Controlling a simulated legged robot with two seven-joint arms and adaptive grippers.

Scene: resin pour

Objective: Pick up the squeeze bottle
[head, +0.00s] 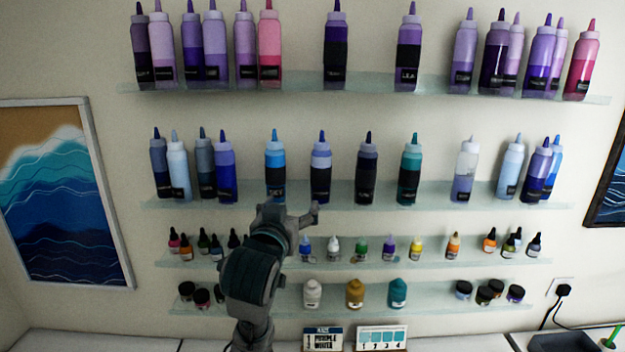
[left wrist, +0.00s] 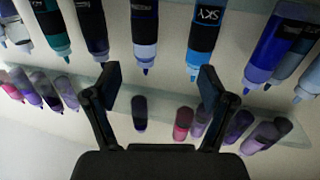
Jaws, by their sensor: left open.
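Squeeze bottles with pointed tips stand in rows on two glass shelves; the task does not say which one. On the middle shelf, a bright blue bottle (head: 275,165) with a black label stands beside a periwinkle-topped bottle (head: 320,168). My left gripper (head: 308,213) is just below these two in the head view. In the left wrist view, which is upside down, the left gripper (left wrist: 160,78) is open and empty. The blue bottle labelled SKY (left wrist: 203,42) and the periwinkle bottle (left wrist: 145,45) show beyond its spread fingers, apart from them. My right gripper is not in view.
Other bottles, such as a dark one (head: 367,170), stand close by on the middle shelf (head: 235,195). A lower shelf (head: 480,256) holds small dropper bottles, and the lowest holds jars. Cards (head: 381,337) stand on the counter. Framed wave art (head: 60,200) hangs at left.

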